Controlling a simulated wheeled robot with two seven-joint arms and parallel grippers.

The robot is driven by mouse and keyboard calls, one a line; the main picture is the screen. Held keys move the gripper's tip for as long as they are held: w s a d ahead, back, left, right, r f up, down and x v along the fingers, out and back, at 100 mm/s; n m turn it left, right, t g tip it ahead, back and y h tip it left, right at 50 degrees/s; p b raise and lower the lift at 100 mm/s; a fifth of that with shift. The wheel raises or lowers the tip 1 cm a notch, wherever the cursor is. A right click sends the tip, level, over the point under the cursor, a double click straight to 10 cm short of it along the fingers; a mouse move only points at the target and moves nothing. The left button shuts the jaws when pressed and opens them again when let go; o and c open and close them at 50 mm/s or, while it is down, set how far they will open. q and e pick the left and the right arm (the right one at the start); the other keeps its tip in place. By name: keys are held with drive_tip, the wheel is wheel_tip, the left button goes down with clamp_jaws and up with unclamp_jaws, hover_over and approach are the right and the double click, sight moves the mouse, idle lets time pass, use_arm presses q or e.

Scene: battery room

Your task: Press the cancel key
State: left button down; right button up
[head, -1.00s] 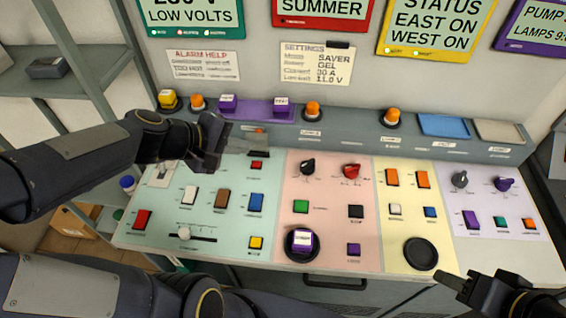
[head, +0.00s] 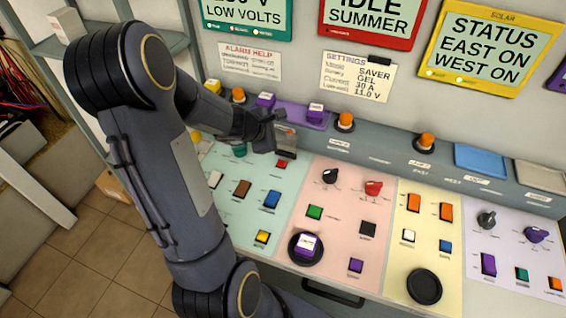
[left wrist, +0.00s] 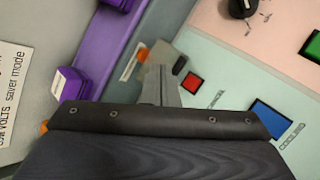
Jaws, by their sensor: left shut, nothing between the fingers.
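My left gripper (head: 288,143) is shut and empty, just above and behind this red key in the head view. In the left wrist view its fingertips (left wrist: 160,72) point beside the red key, apart from it in the picture. Whether they touch the panel I cannot tell. My right gripper is out of view.
A blue key (head: 271,199), brown key (head: 242,188) and white key (head: 215,179) lie nearby. Purple blocks (head: 316,112) and orange lamps (head: 345,121) line the ledge behind. A black knob (head: 330,176) stands to the right. My left arm hides the panel's left end.

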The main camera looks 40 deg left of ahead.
sight(279, 164)
use_arm(q)
wheel_tip(279, 164, down, 8)
drive_tip(key=b, duration=0.7)
drive_tip(key=shift+f+b, duration=0.35)
drive_tip(key=shift+b, duration=0.2)
idle(1.2)
drive_tip(key=shift+f+b, duration=0.4)
drive_tip(key=shift+b, duration=0.1)
drive_tip(key=shift+f+b, duration=0.5)
drive_tip(key=shift+b, duration=0.05)
idle(0.5)
drive_tip(key=shift+r, duration=0.1)
drive_tip(key=shift+r+p, duration=0.75)
drive_tip(key=shift+r, duration=0.05)
